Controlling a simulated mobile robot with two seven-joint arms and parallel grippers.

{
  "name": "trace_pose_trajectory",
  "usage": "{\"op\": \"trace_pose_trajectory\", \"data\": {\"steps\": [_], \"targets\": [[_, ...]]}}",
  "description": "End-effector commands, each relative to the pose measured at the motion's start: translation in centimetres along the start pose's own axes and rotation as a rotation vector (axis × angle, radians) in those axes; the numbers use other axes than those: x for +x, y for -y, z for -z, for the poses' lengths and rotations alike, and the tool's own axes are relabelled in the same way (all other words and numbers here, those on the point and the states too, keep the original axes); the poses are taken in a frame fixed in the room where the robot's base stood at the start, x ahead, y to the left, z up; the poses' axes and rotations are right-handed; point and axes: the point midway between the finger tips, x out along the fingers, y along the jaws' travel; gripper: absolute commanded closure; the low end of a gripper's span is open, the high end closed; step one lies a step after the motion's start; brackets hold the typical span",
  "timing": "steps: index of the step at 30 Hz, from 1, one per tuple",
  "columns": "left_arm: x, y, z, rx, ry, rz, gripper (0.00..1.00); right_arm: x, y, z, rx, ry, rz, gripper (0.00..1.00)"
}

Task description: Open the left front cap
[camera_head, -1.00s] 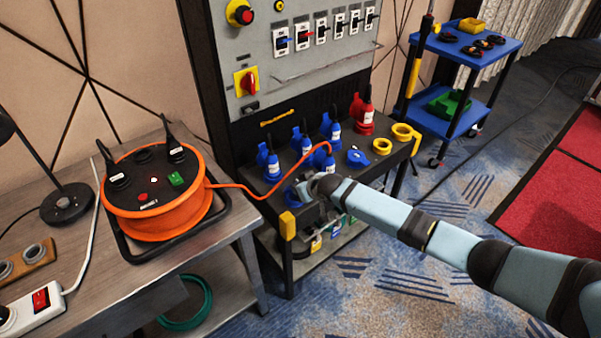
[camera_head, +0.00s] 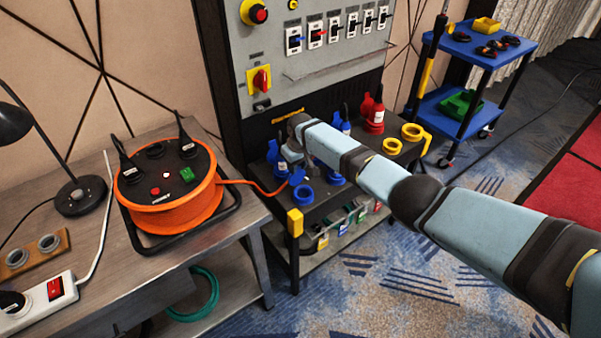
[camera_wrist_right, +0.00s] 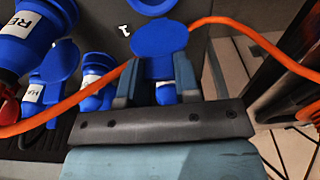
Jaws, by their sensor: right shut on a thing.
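The left front blue socket (camera_head: 303,195) sits on the front left of the dark sloped panel (camera_head: 345,192); its ring shows in the head view. Its blue cap (camera_head: 297,177) stands tilted up behind the ring, at my right gripper (camera_head: 298,168). In the right wrist view the round blue cap (camera_wrist_right: 160,36) lies at the fingertips of my right gripper (camera_wrist_right: 157,75), which is shut on it. My forearm partly hides the blue socket to the right. My left gripper is not in view.
Blue plugs (camera_head: 274,154) and a red plug (camera_head: 374,112) stand behind the front sockets. An orange cable (camera_head: 252,184) runs from the orange reel (camera_head: 170,195) toward the panel, close to my gripper. Yellow rings (camera_head: 411,132) lie at the right end.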

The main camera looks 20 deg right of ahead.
Motion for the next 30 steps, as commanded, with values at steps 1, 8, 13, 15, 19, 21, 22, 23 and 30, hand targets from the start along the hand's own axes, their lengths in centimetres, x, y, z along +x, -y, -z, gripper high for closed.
{"op": "trace_pose_trajectory", "data": {"steps": [1,8,13,15,19,21,22,23,30], "targets": [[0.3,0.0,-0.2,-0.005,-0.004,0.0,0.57,0.2,0.1,0.5,0.0,-0.009,0.001,1.0],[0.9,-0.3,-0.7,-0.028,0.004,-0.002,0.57,0.2,0.1,1.4,0.0,-0.013,0.0,1.0],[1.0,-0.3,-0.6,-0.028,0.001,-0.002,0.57,0.1,0.1,1.8,-0.001,-0.016,0.0,1.0],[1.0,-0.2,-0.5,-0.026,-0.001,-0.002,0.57,0.1,0.1,1.9,-0.001,-0.016,0.0,1.0],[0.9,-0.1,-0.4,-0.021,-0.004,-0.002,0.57,0.0,0.1,1.9,-0.001,-0.017,0.0,1.0],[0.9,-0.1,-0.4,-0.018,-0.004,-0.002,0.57,0.0,0.1,1.9,-0.001,-0.017,0.0,1.0],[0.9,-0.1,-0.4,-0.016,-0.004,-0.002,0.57,0.0,0.1,1.9,-0.001,-0.017,0.0,1.0],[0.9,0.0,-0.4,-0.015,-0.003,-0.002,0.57,0.0,0.1,1.9,-0.001,-0.018,0.0,1.0],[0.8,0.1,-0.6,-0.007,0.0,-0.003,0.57,0.0,0.1,1.9,-0.001,-0.016,0.0,0.45]]}}
